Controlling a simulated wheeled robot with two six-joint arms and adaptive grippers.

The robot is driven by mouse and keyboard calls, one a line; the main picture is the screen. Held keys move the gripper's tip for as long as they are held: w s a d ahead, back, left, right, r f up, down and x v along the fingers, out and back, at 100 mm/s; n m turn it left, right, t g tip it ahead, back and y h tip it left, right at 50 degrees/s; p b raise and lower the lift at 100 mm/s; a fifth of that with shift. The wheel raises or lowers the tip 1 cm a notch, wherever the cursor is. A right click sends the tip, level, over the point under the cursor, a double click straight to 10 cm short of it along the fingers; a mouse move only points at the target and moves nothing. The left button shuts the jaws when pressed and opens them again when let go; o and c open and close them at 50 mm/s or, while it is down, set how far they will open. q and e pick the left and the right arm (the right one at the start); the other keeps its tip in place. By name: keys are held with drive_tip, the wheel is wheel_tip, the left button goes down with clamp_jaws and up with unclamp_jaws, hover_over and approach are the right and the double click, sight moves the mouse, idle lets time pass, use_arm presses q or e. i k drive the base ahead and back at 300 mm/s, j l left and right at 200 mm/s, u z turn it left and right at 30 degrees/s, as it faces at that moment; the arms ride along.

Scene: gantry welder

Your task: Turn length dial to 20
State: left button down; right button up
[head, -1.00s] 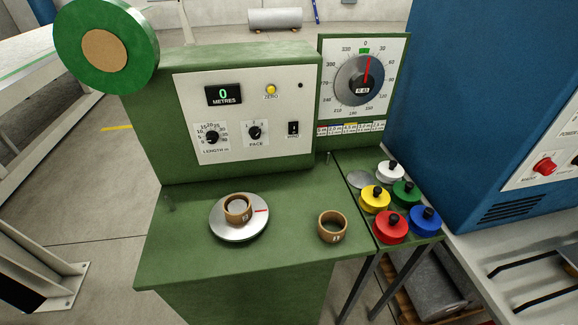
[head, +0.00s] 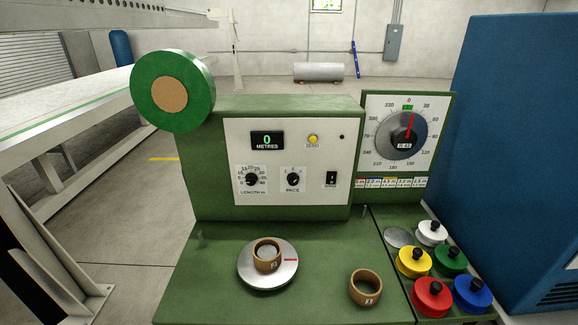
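The length dial (head: 251,180) is a small black knob on the lower left of the white control panel (head: 232,140). A printed number scale arcs over it, with "LENGTH m" below. Its pointer is too small to read surely. The metres display (head: 267,140) above it shows a green 0. Neither of my grippers is in view, and nothing touches the dial.
Beside the dial are another knob (head: 293,179), a yellow button (head: 313,139) and a black switch (head: 331,179). A brown ring sits on the metal turntable (head: 257,278); another ring (head: 365,287) lies on the green bench. Several coloured weights stand at right.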

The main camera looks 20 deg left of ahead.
sight(251, 178)
drive_tip(key=k+j, duration=0.35)
drive_tip(key=u, duration=1.6)
